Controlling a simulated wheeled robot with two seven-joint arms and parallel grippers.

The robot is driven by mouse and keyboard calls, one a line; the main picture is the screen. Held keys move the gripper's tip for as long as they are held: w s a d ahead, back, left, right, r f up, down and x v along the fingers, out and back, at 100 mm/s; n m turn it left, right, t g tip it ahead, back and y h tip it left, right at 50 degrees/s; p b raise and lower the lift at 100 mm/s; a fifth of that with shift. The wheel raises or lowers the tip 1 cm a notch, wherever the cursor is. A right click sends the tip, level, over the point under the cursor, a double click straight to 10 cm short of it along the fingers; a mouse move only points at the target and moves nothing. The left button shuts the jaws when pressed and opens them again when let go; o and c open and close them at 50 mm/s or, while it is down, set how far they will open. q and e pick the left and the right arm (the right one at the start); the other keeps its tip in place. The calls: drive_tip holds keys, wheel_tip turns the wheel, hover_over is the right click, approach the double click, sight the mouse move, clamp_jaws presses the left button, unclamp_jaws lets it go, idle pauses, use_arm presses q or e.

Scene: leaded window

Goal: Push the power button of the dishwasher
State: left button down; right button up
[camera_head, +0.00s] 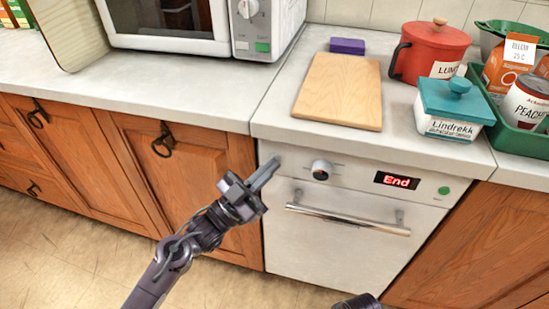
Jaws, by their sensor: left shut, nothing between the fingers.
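The white dishwasher (335,240) stands under the counter with its door shut. Its control strip has a grey round knob (321,170), a display (397,180) reading "End" in red, and a green round button (444,190) at the right end. My left gripper (271,168) is shut and empty, in front of the strip's left end, left of the knob and far from the green button. I cannot tell whether its tips touch the panel. My right gripper is not in view; a dark part at the bottom edge looks like my right arm.
The door handle (348,219) sticks out below the strip. Wooden cabinets (185,170) flank the dishwasher.

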use_arm(q)
drive_tip(key=shift+w, duration=0.15)
drive_tip(key=shift+s+a+p, duration=0.15)
drive_tip(key=shift+s+p, duration=0.2)
drive_tip(key=shift+s, duration=0.3)
drive_tip(key=s+a+p, duration=0.2)
drive_tip(key=s+p, duration=0.1)
drive_tip(key=s, duration=0.2)
drive_tip(key=shift+s, duration=0.35)
idle(0.4)
